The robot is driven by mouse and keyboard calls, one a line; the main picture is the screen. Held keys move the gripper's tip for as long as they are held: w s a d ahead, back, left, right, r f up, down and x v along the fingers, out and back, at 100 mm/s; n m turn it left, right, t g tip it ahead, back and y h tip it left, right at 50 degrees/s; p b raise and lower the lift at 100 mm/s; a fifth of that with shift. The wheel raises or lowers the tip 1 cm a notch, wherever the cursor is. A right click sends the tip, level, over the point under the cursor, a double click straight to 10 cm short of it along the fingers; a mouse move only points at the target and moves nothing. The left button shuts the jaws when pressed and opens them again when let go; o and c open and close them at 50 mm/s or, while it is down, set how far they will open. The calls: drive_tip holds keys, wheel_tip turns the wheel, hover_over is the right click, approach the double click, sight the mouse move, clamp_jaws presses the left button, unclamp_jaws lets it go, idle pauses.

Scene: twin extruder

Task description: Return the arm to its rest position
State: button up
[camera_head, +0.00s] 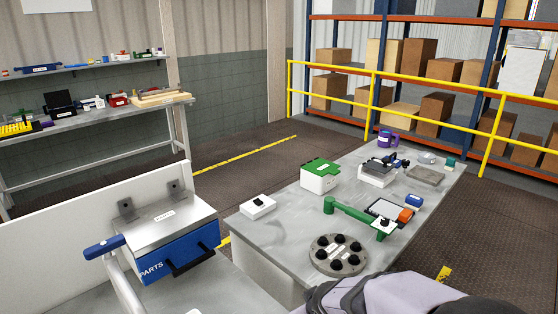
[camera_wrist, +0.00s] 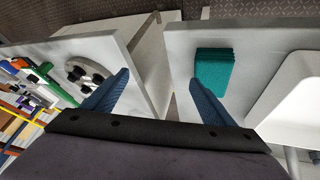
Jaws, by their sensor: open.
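My gripper (camera_wrist: 160,77) shows in the wrist view with its two blue fingers spread wide and nothing between them. It hangs over the gap between two grey work surfaces. In the head view, a pale lilac and dark part of my arm (camera_head: 385,296) crosses the bottom right, in front of the near end of the table (camera_head: 285,232). The gripper's fingers cannot be made out there. No marker of a rest position shows.
A round plate with black knobs (camera_head: 340,255) lies near my arm; it also shows in the wrist view (camera_wrist: 92,73). A teal stack (camera_wrist: 214,70) and white tray (camera_wrist: 292,108) are at right there. A blue-fronted parts box (camera_head: 180,255) stands left. Yellow rails (camera_head: 372,95) stand behind.

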drive_tip(key=s+d+m+g, duration=0.2)
drive_tip(key=s+d+g, duration=0.1)
drive_tip(key=s, duration=0.6)
drive_tip(key=s+d+f+m+g+p, duration=0.1)
drive_tip(key=s+d+m+g, duration=0.2)
drive_tip(key=s, duration=0.6)
drive_tip(key=shift+s+d+f+m, duration=0.15)
drive_tip(key=shift+s+d+m, duration=0.2)
drive_tip(key=shift+d, duration=0.2)
